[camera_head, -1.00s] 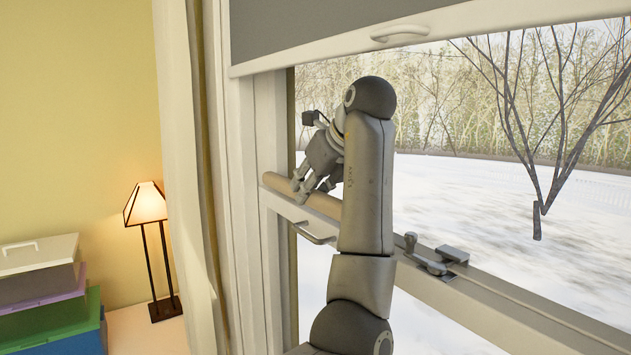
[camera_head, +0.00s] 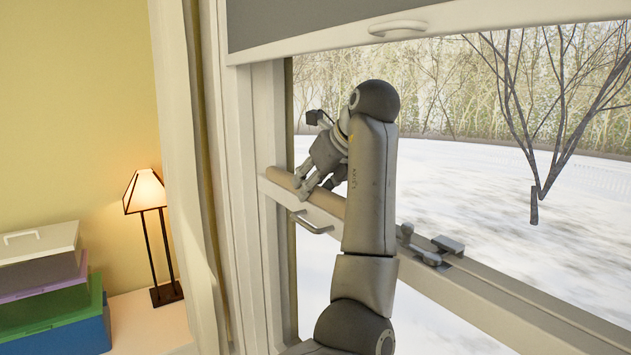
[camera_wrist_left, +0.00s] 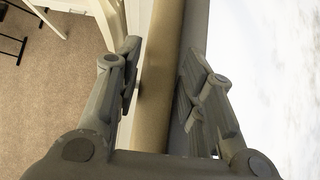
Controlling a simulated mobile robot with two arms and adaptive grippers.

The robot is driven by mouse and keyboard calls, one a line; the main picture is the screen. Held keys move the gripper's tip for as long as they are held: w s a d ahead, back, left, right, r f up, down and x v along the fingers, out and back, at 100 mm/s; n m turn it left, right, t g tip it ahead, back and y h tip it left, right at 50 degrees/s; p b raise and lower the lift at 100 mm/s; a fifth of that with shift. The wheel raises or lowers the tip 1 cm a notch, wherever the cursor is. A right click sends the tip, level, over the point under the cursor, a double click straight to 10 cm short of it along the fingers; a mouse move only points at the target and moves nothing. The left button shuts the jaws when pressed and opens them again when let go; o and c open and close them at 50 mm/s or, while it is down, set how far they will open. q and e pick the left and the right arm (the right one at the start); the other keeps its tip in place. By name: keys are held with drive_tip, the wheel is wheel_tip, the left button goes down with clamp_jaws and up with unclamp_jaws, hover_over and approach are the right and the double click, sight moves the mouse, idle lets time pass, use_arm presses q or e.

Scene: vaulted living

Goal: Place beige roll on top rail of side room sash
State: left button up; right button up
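The beige roll (camera_head: 330,201) lies lengthwise along the top rail (camera_head: 482,297) of the window sash, at its left end near the frame. My left gripper (camera_head: 304,192) is over the roll with its fingers pointing down. In the left wrist view the roll (camera_wrist_left: 158,65) runs between the two spread fingers (camera_wrist_left: 157,102), with visible gaps beside it, so the gripper looks open. My left forearm hides the roll's right end in the head view. My right gripper is not in view.
A sash latch (camera_head: 432,249) stands on the rail right of my arm. A pull handle (camera_head: 311,222) sits below the roll. The raised upper part (camera_head: 400,28), curtain (camera_head: 185,150), lit lamp (camera_head: 146,192) and stacked boxes (camera_head: 50,300) are around. The rail right of the latch is clear.

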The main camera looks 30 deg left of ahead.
use_arm(q)
drive_tip(key=shift+r, duration=0.2)
drive_tip(key=shift+s+d+r+b, duration=0.1)
drive_tip(key=shift+d+r+b, duration=0.05)
drive_tip(key=shift+d+b, duration=0.15)
drive_tip(key=b+v, duration=0.3)
drive_tip(key=v, duration=0.7)
drive_tip(key=shift+d+r, duration=0.1)
drive_tip(key=shift+d, duration=0.1)
drive_tip(key=shift+s+d+r, duration=0.15)
drive_tip(key=shift+d+r, duration=0.05)
drive_tip(key=shift+r, duration=0.2)
